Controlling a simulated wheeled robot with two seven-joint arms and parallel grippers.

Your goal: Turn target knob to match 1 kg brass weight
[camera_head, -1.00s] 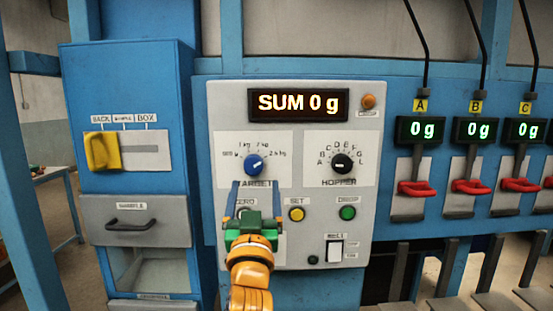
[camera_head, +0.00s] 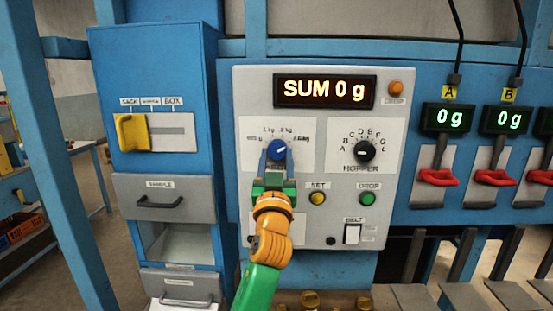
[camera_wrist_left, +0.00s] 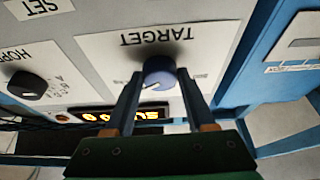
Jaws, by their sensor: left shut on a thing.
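The blue target knob (camera_head: 277,150) sits on the upper left of the grey control panel. Its white mark points up and to the right, and marks including 1 kg and 2 kg arc above it. In the left wrist view, the knob (camera_wrist_left: 160,74) appears upside down below the TARGET label. My left gripper (camera_head: 275,160) is shut on the knob, one finger on each side; its fingers also show in the left wrist view (camera_wrist_left: 160,88). Brass-coloured weights (camera_head: 310,300) are partly visible at the bottom edge, their markings unreadable. My right gripper is not in view.
The black hopper knob (camera_head: 364,151) is to the right. The yellow button (camera_head: 317,198), green button (camera_head: 366,199) and belt switch (camera_head: 352,234) sit lower. The display (camera_head: 324,91) reads SUM 0 g. A blue cabinet (camera_head: 160,80) stands left.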

